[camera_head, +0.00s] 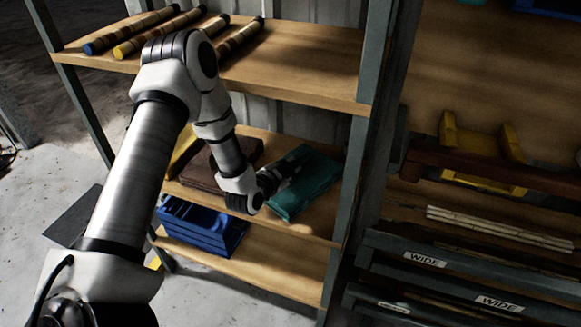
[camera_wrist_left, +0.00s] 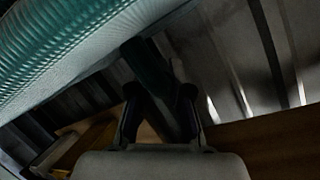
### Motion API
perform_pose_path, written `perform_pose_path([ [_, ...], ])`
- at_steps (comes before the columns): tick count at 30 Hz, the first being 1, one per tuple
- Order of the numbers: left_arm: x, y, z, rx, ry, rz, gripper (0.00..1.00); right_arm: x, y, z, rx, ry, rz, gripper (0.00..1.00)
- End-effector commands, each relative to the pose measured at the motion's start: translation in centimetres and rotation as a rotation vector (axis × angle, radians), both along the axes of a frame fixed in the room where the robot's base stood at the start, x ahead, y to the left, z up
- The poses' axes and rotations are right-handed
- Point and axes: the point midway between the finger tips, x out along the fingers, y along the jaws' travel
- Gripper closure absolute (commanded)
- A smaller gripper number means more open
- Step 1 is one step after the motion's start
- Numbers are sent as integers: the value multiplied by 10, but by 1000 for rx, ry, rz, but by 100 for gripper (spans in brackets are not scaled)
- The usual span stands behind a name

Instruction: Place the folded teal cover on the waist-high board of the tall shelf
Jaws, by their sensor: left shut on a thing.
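The folded teal cover (camera_head: 312,183) is at the right part of the tall shelf's middle board (camera_head: 312,222). It lies at a slight slant. Whether its whole underside rests on the board I cannot tell. My left gripper (camera_head: 287,172) reaches in from the left and is shut on the cover's left side. In the left wrist view, the cover's ribbed surface (camera_wrist_left: 75,45) fills the upper left, and a dark teal part of it runs down between my fingers (camera_wrist_left: 160,105). My right gripper is not in view.
A brown folded item (camera_head: 212,172) and a yellow one (camera_head: 183,152) lie left on the same board. A blue crate (camera_head: 197,228) stands below. Several colour-ended poles (camera_head: 150,32) lie on the upper board (camera_head: 310,65). The shelf's right post (camera_head: 352,180) stands close beside the cover.

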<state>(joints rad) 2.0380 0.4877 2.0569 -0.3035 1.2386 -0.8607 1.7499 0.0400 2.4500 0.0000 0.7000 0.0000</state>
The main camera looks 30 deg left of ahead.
Motion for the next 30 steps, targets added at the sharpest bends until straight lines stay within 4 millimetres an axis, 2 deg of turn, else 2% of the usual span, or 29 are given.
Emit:
perform_pose_path([
  [1,0,0,-1,0,0,0,72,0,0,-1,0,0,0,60],
  [2,0,0,-1,0,0,0,61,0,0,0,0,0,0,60],
  [3,0,0,-1,0,0,0,57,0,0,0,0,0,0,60],
  [12,0,0,2,0,0,0,57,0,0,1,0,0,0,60],
  [14,-5,0,3,-2,1,1,57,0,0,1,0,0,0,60],
  [17,-20,0,8,-4,1,2,57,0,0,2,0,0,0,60],
  [24,-79,-3,29,-7,1,5,57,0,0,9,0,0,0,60],
  [27,-99,-5,35,-6,2,5,57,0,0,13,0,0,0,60],
  [30,-110,-6,38,-3,1,2,57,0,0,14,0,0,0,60],
])
